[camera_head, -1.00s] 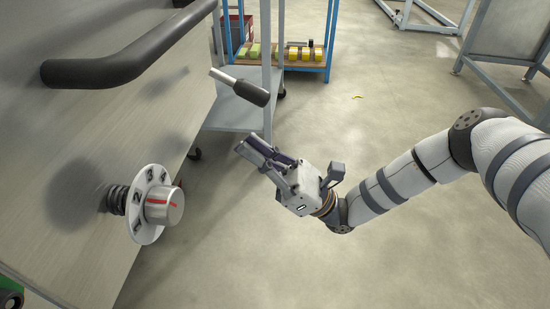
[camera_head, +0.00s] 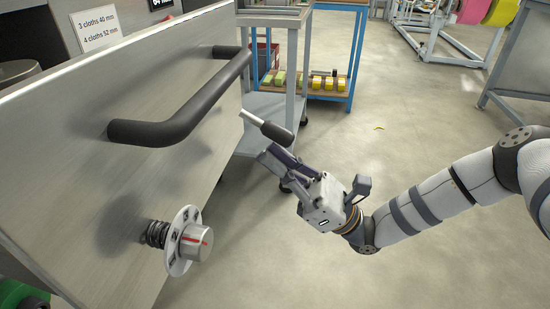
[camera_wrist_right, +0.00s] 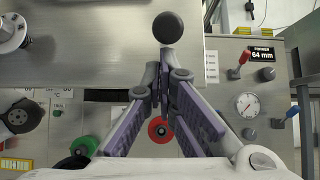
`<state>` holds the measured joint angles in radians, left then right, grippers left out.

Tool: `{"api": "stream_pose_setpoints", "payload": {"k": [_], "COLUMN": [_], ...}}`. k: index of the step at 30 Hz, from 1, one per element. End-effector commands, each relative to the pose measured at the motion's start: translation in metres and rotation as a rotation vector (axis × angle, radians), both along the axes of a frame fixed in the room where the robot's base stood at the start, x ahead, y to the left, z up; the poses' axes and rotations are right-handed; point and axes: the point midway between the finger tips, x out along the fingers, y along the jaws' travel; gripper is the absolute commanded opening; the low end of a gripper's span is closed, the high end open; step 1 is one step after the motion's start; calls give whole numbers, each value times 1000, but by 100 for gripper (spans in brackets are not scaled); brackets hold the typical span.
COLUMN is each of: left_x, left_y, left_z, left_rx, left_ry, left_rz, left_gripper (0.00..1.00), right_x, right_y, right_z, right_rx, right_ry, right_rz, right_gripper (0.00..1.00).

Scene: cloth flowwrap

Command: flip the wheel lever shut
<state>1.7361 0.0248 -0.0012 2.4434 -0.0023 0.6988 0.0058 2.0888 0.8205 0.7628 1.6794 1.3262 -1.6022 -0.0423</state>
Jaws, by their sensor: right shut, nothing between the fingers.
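The lever with a metal rod and black grip (camera_head: 277,131), which I take to be the wheel lever, sticks out beyond the right edge of the steel panel. In the right wrist view its grip shows nearly end-on as a dark ball (camera_wrist_right: 168,27), just beyond the fingertips. My right gripper (camera_head: 270,156) is shut and empty, close below the grip in the head view. I cannot tell whether it touches the grip. Its fingers meet in the right wrist view (camera_wrist_right: 162,82). The lever's base is not clear in the head view. My left gripper is not in view.
The steel panel (camera_head: 75,165) carries a black bar handle (camera_head: 180,115) and a numbered dial (camera_head: 190,243). A grey cart (camera_head: 265,107) and a blue-framed shelf (camera_head: 350,75) stand behind.

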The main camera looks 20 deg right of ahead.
Motion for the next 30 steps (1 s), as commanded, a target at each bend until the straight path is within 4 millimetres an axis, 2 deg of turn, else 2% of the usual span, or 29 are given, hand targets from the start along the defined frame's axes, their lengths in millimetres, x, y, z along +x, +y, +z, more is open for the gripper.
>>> {"api": "stream_pose_setpoints", "payload": {"k": [1, 20, 26, 30], "left_x": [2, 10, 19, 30], "left_y": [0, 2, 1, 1], "left_z": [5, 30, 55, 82], "left_rx": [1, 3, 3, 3], "left_ry": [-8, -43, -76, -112], "left_rz": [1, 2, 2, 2], "left_gripper": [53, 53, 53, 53], "right_x": [-1, -6, -10, -13], "right_y": [-1, -9, -15, -21], "right_z": [6, 13, 26, 40], "right_rx": [-11, -113, -202, -298], "right_ry": [3, 73, 130, 191], "right_rz": [0, -1, -3, -4], "right_gripper": [0, 0, 0, 0]}}
